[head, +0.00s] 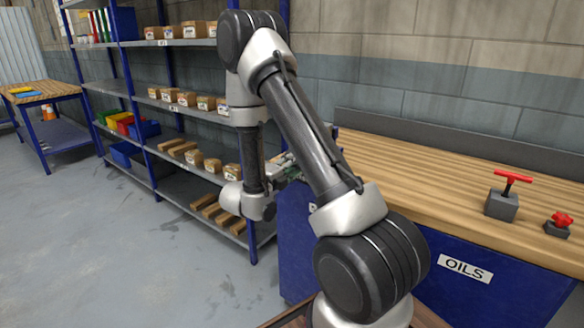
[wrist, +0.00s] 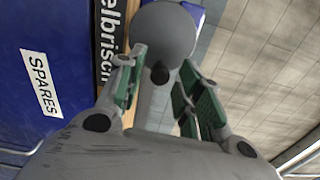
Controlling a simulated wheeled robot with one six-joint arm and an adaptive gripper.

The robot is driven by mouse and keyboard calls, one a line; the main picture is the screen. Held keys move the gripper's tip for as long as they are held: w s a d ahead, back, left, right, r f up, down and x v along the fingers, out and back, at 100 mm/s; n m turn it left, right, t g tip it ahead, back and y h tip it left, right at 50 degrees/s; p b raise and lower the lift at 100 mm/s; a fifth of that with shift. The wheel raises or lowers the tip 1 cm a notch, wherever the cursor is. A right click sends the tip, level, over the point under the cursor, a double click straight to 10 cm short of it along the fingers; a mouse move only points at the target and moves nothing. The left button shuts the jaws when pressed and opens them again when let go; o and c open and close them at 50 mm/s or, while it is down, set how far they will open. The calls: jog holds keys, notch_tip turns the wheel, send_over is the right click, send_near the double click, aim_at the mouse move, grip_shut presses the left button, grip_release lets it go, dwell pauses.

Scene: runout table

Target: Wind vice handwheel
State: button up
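In the wrist view a smooth grey round part (wrist: 166,32) with a short dark knob on its near face, probably the vice handwheel, lies just past my fingertips. A pale grey bar runs down from it between the fingers. My gripper (wrist: 162,62) is open, its green pads to either side of the bar and the dark knob; I see no pad closed on either. In the head view my gripper (head: 288,168) is at the left end of the bench, partly behind my arm. The vice body cannot be made out there.
The wooden bench (head: 420,178) carries a grey block with a red T-handle (head: 511,178) and a small red knob (head: 561,219) at right. A blue cabinet (wrist: 40,40) labelled SPARES is close at left in the wrist view. Shelves with boxes (head: 180,98) stand behind; the floor at left is clear.

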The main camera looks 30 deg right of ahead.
jog(key=m, duration=1.1)
jog(key=shift+m, duration=0.4)
grip_shut()
jog(key=n, duration=0.1)
jog(key=r+n, duration=0.1)
jog(key=n, duration=0.1)
jog(key=shift+w+a, duration=0.1)
jog(key=shift+n, duration=0.4)
jog(key=n, duration=0.3)
jog(key=shift+w+r, duration=0.25)
jog(key=shift+r, duration=0.05)
jog(key=shift+a, duration=0.1)
